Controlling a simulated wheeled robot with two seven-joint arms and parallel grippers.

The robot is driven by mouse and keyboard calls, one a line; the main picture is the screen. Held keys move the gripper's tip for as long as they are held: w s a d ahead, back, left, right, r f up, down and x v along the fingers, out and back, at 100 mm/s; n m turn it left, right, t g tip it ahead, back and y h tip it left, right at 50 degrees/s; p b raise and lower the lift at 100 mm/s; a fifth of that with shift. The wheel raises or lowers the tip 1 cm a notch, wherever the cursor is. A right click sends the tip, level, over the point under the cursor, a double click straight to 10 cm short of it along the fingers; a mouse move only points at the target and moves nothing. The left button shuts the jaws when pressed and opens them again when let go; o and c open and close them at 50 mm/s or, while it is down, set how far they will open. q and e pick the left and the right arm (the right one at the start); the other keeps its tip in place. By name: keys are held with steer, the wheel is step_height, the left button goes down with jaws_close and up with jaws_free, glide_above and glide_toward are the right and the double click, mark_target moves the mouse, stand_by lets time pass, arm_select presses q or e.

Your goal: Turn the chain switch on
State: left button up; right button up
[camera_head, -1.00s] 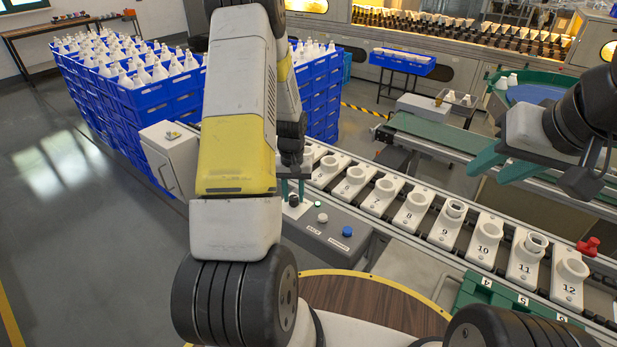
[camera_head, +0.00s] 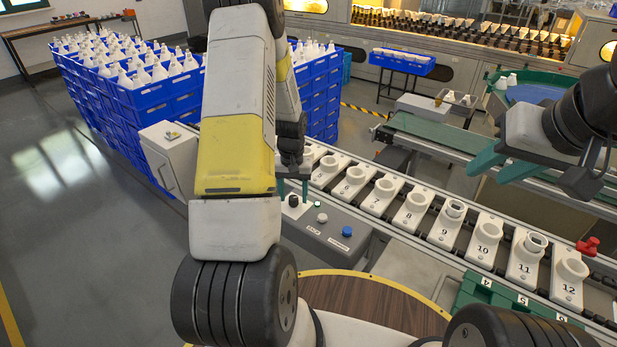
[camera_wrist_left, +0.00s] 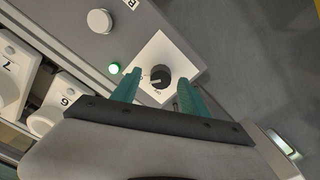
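The chain switch is a black rotary knob (camera_wrist_left: 160,77) on a white square plate (camera_wrist_left: 164,48). Small lettering sits beside the knob, and a lit green lamp (camera_wrist_left: 114,68) is next to the plate. My right gripper (camera_head: 503,165) is open and empty above the conveyor at the right.
A white button (camera_head: 322,218) and a blue button (camera_head: 347,232) stand on the same box. The conveyor with numbered white holders (camera_head: 415,209) runs behind it. Stacked blue crates (camera_head: 130,95) stand at the left. A red part (camera_head: 588,246) lies at the right.

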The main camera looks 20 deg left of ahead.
arm_select(q)
steer(key=shift+r, duration=3.9)
steer(key=shift+r, duration=0.1)
step_height(320, 180, up, 11)
steer(key=t, duration=0.2)
glide_above(294, 197)
steer(key=s+d, duration=0.3)
steer(key=s+d+r+m+t+h, duration=0.1)
steer(key=s+d+r, duration=0.3)
steer(key=s+r, duration=0.4)
steer(key=s+d+r+m+t+h, duration=0.1)
steer(key=s+d+r+t, duration=0.2)
steer(key=s, duration=0.7)
step_height(294, 197, up, 5)
steer(key=shift+s+d+f+m, duration=0.15)
steer(key=shift+s+d+m, duration=0.2)
steer(key=shift+d, duration=0.7)
steer(key=shift+w, duration=0.1)
